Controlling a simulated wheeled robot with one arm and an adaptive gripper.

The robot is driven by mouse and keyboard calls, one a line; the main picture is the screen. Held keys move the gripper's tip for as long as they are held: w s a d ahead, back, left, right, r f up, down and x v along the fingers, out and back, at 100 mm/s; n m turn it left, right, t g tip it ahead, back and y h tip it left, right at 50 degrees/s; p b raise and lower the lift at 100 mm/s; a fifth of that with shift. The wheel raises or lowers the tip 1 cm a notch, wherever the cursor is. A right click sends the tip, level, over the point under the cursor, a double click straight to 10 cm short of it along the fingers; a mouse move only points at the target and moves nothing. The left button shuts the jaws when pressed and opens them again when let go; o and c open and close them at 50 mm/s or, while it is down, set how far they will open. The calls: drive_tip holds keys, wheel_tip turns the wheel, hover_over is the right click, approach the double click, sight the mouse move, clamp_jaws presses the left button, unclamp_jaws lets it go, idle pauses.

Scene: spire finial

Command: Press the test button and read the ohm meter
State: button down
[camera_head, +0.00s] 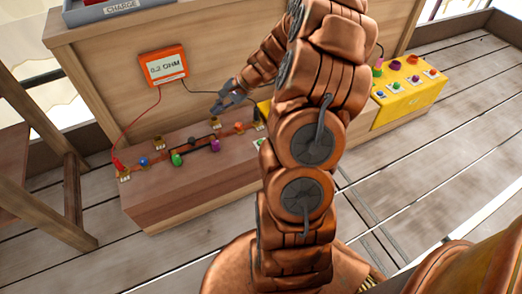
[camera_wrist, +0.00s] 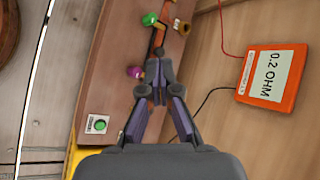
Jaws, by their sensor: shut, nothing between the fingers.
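The ohm meter (camera_head: 163,66) is an orange box on the upright wooden panel, and its display reads 0.2 OHM. It also shows sideways in the wrist view (camera_wrist: 271,77) with the same reading. A green button on a white labelled plate (camera_wrist: 97,125) sits on the bench at the lower left of the wrist view; its label is too small to read. In the head view this green button (camera_head: 261,142) shows at the edge of my arm. My gripper (camera_head: 219,106) is shut and empty above the bench; its closed fingertips show in the wrist view (camera_wrist: 155,72), apart from the button.
The wooden bench (camera_head: 190,200) carries a row of coloured knobs and brass clips, including a green knob (camera_head: 177,159) and a magenta knob (camera_wrist: 134,71). A red lead (camera_head: 133,125) runs down from the meter. A yellow box (camera_head: 410,95) with several buttons stands right.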

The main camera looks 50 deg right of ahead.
drive_tip(key=s+d+f+m+t+h+b, duration=0.2)
drive_tip(key=d+f+m+b, duration=0.4)
drive_tip(key=d+f, duration=1.1)
drive_tip(key=shift+s+d+f+m+t+h, duration=0.2)
drive_tip(key=shift+s+d+m+t+h, duration=0.1)
drive_tip(key=shift+m+h, duration=0.1)
drive_tip(key=shift+f, duration=0.1)
wheel_tip(320, 180, down, 7)
drive_tip(key=b, duration=0.6)
drive_tip(key=shift+f+b, duration=0.3)
drive_tip(key=shift+f, duration=0.5)
drive_tip(key=shift+f, duration=0.15)
drive_tip(key=shift+f, duration=0.3)
